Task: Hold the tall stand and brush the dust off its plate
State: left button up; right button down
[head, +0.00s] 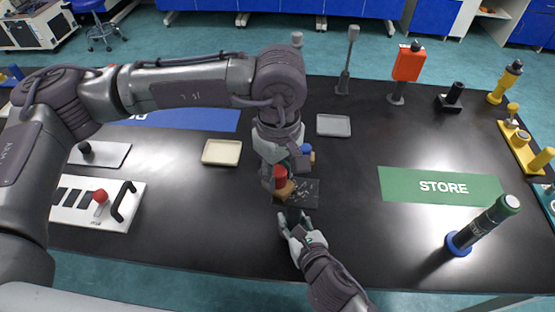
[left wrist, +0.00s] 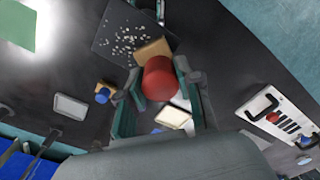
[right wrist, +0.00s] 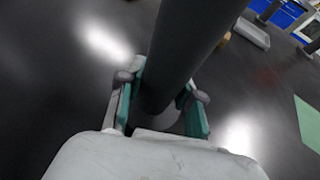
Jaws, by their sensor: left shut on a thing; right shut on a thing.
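My left gripper (head: 281,170) is shut on a brush with a red knob (head: 280,177) and a tan body. In the left wrist view the red knob (left wrist: 159,78) is between the fingers and the tan part (left wrist: 152,50) is at the plate's edge. My right gripper (right wrist: 160,105) is shut around a dark round post (right wrist: 185,45), the tall stand, at the plate's near side. In the head view the right hand (head: 300,237) mostly hides the post.
A blue-knobbed piece (head: 306,149) stands just behind the plate. A cream tray (head: 222,152) and a grey tray (head: 334,125) lie behind. A green STORE mat (head: 440,186) and a dark cylinder on a blue base (head: 483,225) are right. A white panel (head: 110,211) is left.

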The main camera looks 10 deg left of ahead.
pick_arm(q)
jog(key=shift+s+d, duration=0.15)
jog(key=shift+d, duration=3.45)
jog(key=shift+a, duration=3.75)
jog(key=shift+d+r, duration=0.1)
jog(key=shift+r, duration=4.05)
pick_arm(e)
jog(key=c, duration=0.7)
grip_release()
jog(key=v, duration=1.2)
